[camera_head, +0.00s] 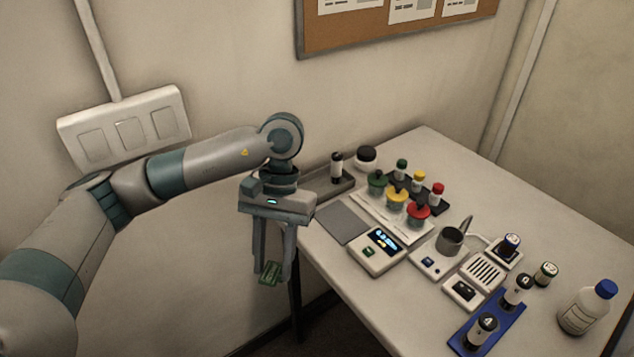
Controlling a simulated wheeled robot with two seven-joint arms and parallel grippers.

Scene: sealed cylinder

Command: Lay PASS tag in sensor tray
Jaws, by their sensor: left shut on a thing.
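My left gripper (270,268) points down off the table's left edge, its fingers shut on a small green tag (271,279). The tag's lettering is too small to read; it looks like the PASS tag. It hangs in the air, apart from the table. Which container is the sensor tray is not labelled. A blue tray (497,322) at the front right holds two black-and-white cylinders. My right gripper is not in view.
The white table (420,140) holds a grey mat (342,222), a meter with a lit display (377,252), and several colour-capped bottles. A metal cup (450,240), a slotted white box (483,272) and a blue-capped bottle (585,309) stand to the right.

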